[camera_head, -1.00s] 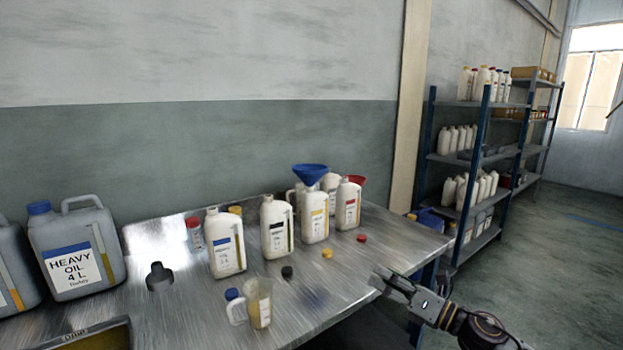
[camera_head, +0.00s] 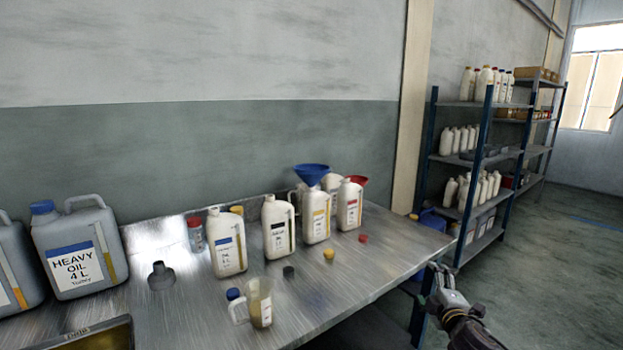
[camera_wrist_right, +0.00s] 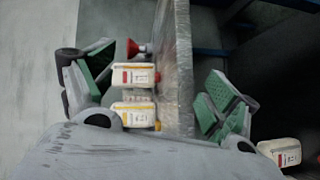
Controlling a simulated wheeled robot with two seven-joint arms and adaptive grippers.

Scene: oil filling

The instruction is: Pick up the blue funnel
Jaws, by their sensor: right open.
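The blue funnel (camera_head: 310,174) stands wide end up among the white bottles at the back of the metal table, in the head view. It appears to sit on a bottle behind the yellow-labelled bottle (camera_head: 316,216); its spout is hidden. My right gripper (camera_head: 438,270) is beyond the table's right edge, well to the right of the funnel and nearer to me. In the right wrist view its green-padded fingers (camera_wrist_right: 155,90) are spread apart and hold nothing. I cannot make out the blue funnel there. My left gripper is not in view.
A red funnel (camera_head: 356,181) is behind the red-labelled bottle (camera_head: 349,206). The table's right edge (camera_wrist_right: 178,70) runs between my fingers' sides in the wrist view.

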